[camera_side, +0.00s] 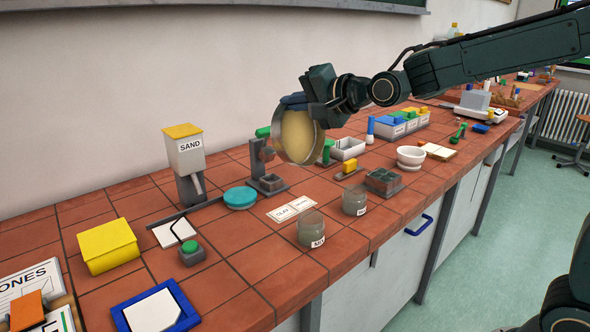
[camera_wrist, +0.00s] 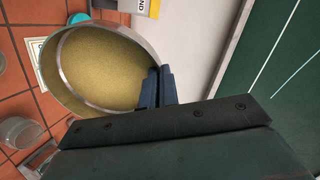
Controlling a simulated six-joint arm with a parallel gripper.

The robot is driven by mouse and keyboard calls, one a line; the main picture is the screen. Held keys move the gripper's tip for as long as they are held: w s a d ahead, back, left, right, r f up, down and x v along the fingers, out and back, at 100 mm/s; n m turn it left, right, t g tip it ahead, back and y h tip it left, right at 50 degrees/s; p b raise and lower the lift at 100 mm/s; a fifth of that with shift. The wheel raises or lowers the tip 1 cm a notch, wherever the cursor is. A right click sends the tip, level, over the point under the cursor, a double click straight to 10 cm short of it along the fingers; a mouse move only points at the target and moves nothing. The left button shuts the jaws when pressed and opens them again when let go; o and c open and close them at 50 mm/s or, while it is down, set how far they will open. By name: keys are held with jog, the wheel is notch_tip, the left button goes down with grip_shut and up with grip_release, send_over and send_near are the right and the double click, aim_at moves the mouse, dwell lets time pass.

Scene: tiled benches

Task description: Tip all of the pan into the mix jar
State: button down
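My gripper (camera_side: 294,100) is shut on the edge of a round metal pan (camera_side: 318,139) and holds it well above the bench, steeply tilted in the side view. A yellow-tan fill (camera_wrist: 100,72) covers the inside of the pan in the wrist view. The mix jar (camera_side: 311,232), a glass jar with a MIX label, stands upright at the bench's front edge, below the pan and apart from it. A similar glass jar (camera_side: 355,202) stands behind it to the right. A glass jar (camera_wrist: 18,132) also shows at lower left in the wrist view; I cannot tell which one.
White label cards (camera_side: 289,208) lie behind the jars. A teal round lid (camera_side: 240,197), a sand dispenser (camera_side: 186,155) and a small stand (camera_side: 268,182) are farther back.

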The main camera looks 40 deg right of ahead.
jog(key=shift+s, duration=0.1)
jog(key=shift+s+d+r+t, duration=0.1)
jog(key=shift+s+t, duration=0.4)
jog(key=shift+s, duration=0.05)
jog(key=shift+s+d+r+t, duration=0.1)
jog(key=shift+s+t, duration=0.4)
jog(key=shift+s, duration=0.05)
jog(key=shift+s+y, duration=0.15)
jog(key=shift+y, duration=0.15)
jog(key=shift+s+d+f+t, duration=0.1)
jog(key=shift+s+d+t, duration=0.1)
jog(key=shift+s+t, duration=0.85)
jog(key=shift+s, duration=0.1)
